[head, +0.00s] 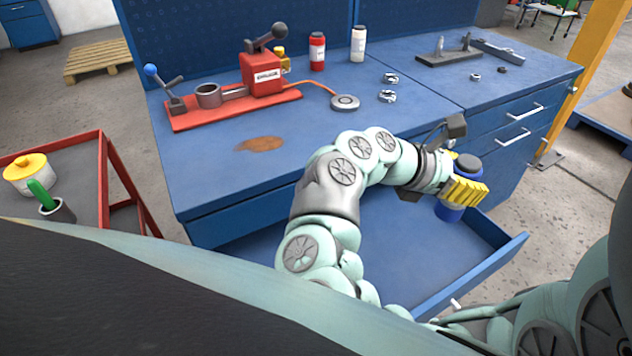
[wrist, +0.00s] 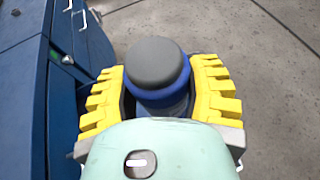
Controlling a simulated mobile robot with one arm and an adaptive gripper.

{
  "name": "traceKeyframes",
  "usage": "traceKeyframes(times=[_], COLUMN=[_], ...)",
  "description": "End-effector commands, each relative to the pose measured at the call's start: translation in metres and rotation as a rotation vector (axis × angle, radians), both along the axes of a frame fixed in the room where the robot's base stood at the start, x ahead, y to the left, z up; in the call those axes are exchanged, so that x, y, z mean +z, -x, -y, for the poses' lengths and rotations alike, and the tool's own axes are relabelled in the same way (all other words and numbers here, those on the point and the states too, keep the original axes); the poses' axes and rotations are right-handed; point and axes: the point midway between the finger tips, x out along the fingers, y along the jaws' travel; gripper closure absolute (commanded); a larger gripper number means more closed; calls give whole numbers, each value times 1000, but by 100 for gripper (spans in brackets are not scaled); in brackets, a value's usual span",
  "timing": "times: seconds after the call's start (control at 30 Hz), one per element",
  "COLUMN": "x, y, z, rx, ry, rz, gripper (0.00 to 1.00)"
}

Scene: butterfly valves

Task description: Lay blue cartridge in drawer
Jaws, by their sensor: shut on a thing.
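The blue cartridge (head: 449,211) has a dark grey cap and is held upright in my gripper (head: 463,190). In the wrist view, the cartridge (wrist: 158,78) sits between the yellow ribbed fingers of my gripper (wrist: 160,98), which are shut on it from both sides. The open drawer (head: 400,255) is pulled out from the blue bench. The cartridge appears over or near the drawer's right side in the head view; its height above the drawer is hard to tell. My arm hides part of the drawer, and the visible drawer floor looks empty.
The blue bench top (head: 230,170) carries a red press (head: 262,75), a red bottle (head: 317,50), a white bottle (head: 358,43) and small metal parts. A red cart (head: 85,165) stands at the left.

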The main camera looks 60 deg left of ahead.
Motion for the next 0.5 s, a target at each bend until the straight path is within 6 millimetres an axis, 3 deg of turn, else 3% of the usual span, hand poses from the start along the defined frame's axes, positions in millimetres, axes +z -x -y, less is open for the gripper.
traceKeyframes(times=[0.03, 0.5], x=[-30, -157], y=[13, 122], z=[-12, -72], rx=[39, 307], ry=[1, 2], rz=[0, 1], gripper=[93, 93])
